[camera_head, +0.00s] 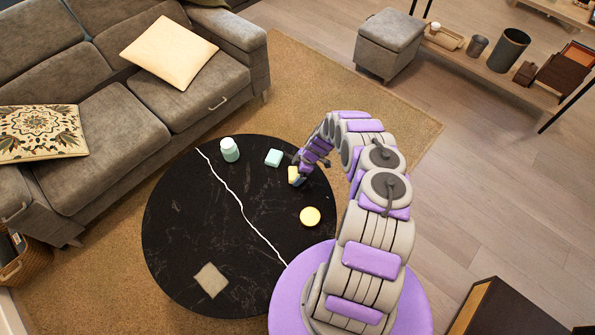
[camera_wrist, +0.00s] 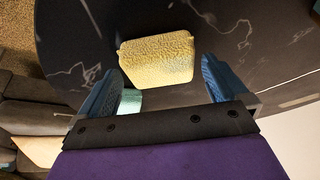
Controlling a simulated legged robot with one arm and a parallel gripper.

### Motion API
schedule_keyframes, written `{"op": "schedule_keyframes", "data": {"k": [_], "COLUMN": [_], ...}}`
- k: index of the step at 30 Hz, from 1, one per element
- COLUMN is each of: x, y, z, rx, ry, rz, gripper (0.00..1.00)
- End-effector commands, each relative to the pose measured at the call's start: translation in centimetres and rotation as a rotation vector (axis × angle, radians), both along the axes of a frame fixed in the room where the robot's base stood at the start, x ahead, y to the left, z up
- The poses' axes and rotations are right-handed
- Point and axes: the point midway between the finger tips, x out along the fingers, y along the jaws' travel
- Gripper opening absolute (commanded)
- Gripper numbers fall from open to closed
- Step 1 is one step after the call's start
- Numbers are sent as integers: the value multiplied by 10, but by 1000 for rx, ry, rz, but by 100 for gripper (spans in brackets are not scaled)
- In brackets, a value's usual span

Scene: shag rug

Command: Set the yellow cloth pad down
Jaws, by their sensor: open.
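The yellow cloth pad (camera_wrist: 157,58) lies on the black round table in the wrist view, between and just beyond the tips of my gripper (camera_wrist: 160,80). My gripper is open, with a blue finger apart from the pad on each side. In the head view the pad (camera_head: 293,174) shows as a small yellow patch on the table's upper right part, partly hidden by my gripper (camera_head: 297,168). Whether the pad touches a finger cannot be told from the head view.
The black table (camera_head: 190,230) also holds a pale green block (camera_head: 273,157), a mint bottle (camera_head: 230,149), a round yellow thing (camera_head: 310,216) and a beige square (camera_head: 211,280). A grey sofa (camera_head: 195,90) stands at the upper left. The table's middle is clear.

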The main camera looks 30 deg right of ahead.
Motion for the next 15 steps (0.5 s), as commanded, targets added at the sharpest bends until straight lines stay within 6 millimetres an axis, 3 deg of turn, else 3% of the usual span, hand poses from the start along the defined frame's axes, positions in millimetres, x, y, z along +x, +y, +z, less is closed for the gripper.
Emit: {"op": "schedule_keyframes", "data": {"k": [4, 15], "x": [0, -11], "y": [-1, -29], "z": [4, 76], "rx": [-1, -4], "ry": [0, -3], "rz": [-1, -3], "gripper": [100, 100]}}
